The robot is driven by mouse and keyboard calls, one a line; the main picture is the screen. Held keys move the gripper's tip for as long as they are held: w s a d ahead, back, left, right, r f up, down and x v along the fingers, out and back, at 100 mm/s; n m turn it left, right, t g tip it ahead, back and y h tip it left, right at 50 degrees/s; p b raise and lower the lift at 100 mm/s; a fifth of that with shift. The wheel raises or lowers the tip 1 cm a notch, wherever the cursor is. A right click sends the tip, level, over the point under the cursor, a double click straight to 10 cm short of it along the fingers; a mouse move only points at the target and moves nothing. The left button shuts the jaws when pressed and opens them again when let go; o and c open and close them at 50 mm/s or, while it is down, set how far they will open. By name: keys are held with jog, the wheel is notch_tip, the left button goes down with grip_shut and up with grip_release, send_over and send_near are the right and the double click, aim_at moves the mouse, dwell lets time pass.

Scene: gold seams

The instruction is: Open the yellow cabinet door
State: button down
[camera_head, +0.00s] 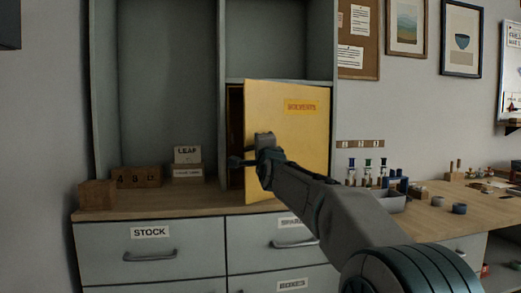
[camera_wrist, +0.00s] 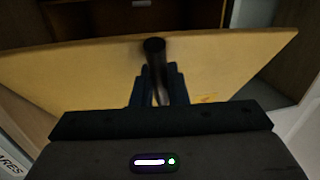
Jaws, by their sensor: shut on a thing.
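The yellow cabinet door (camera_head: 290,145) stands partly open on the wooden counter, with its left edge swung out from the grey cabinet and a dark gap behind it. A label is on its upper right. My gripper (camera_head: 262,160) is at the door's left side. In the wrist view my gripper (camera_wrist: 158,98) is shut on the door's dark handle (camera_wrist: 154,46), and the yellow door (camera_wrist: 80,70) spans the picture, with the dark cabinet inside beyond it. In the head view the handle is mostly hidden by my gripper.
Drawers (camera_head: 150,258) lie below. A side table (camera_head: 430,212) at right holds small bottles, a tray and cups.

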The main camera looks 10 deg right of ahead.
jog(key=c, duration=1.5)
grip_release()
jog(key=shift+s+d+r, duration=0.15)
jog(key=shift+r, duration=0.2)
jog(key=shift+f, duration=0.15)
jog(key=shift+f, duration=0.1)
jog(key=s+f, duration=0.2)
jog(key=s, duration=1.1)
jog(key=shift+s+f+p, duration=0.25)
jog(key=shift+f+p, duration=0.05)
jog(key=shift+p, duration=0.1)
